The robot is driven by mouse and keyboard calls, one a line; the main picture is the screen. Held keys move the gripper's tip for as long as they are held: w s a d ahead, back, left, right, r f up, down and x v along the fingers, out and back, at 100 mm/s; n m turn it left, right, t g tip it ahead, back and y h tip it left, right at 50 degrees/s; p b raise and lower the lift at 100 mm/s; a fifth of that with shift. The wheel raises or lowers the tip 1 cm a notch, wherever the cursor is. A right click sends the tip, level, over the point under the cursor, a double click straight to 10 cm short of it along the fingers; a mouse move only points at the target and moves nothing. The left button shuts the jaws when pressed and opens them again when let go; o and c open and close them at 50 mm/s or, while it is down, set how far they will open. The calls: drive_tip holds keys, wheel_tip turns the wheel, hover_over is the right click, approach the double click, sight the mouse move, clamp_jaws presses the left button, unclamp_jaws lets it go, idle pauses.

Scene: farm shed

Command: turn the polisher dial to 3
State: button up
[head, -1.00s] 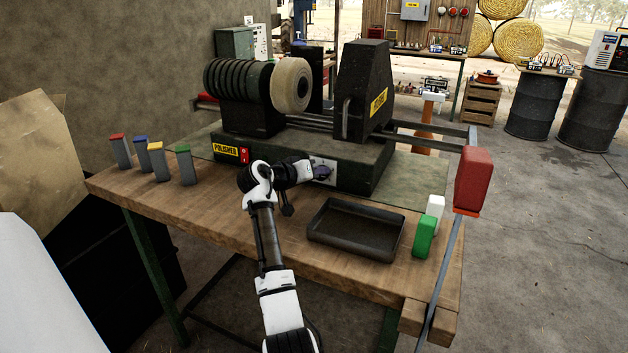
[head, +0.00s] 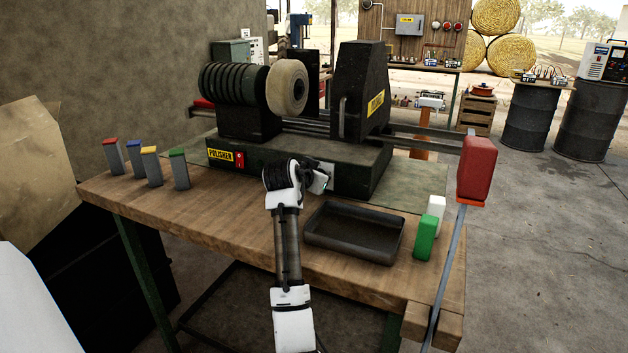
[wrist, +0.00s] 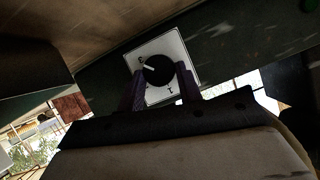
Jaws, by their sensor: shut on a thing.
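The polisher (head: 290,155) stands on the wooden bench, with a yellow label and a red switch on its dark green base. Its black dial (wrist: 160,74) sits on a white plate (wrist: 180,45) in the wrist view. The dial's white pointer aims up and left there, towards a small mark that I cannot read for sure; another mark shows below the dial. My gripper (wrist: 161,68) has its two purple-dark fingers on either side of the dial, shut on it. In the head view my wrist hides the dial, and only part of the white plate (head: 326,175) shows.
A dark tray (head: 352,253) lies right of my arm. Green (head: 425,240) and white blocks stand by the bench's right edge, near a red block (head: 477,168) on a post. Several grey blocks with coloured tops (head: 152,168) stand at the left. Bench front left is clear.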

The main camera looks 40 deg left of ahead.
drive_tip(key=shift+m, duration=0.3)
idle(0.4)
drive_tip(key=o, duration=1)
drive_tip(key=b+v, duration=0.1)
drive_tip(key=v, duration=0.6)
drive_tip(key=b+v, duration=0.1)
drive_tip(key=v, duration=0.6)
drive_tip(key=shift+w+d+f+b, duration=0.1)
drive_tip(key=shift+d+b, duration=0.15)
drive_tip(key=shift+b, duration=0.1)
